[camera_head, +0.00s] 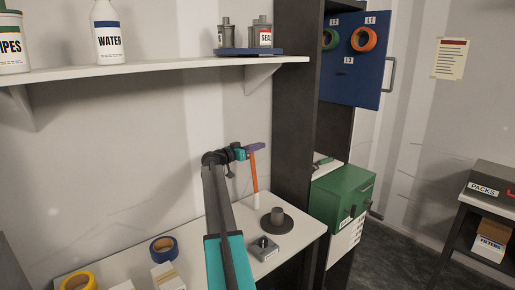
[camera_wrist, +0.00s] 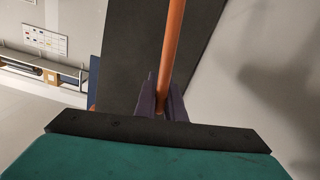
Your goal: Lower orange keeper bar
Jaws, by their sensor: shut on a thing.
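The orange keeper bar (camera_head: 254,175) stands about upright above the back of the bench in the head view, with a white lower end (camera_head: 256,201). In the wrist view the bar (camera_wrist: 174,45) runs up the picture between the purple fingers. My gripper (camera_head: 256,148) is shut on the bar near its upper end; its fingers also show in the wrist view (camera_wrist: 162,97). I cannot tell whether the white end touches the bench.
A dark round base with a grey knob (camera_head: 277,217) and a grey block (camera_head: 263,248) are on the bench (camera_head: 219,264). Tape rolls (camera_head: 163,249) lie at front left. A dark cabinet post (camera_head: 296,125) and a green box (camera_head: 340,194) stand right; a shelf (camera_head: 160,69) hangs above.

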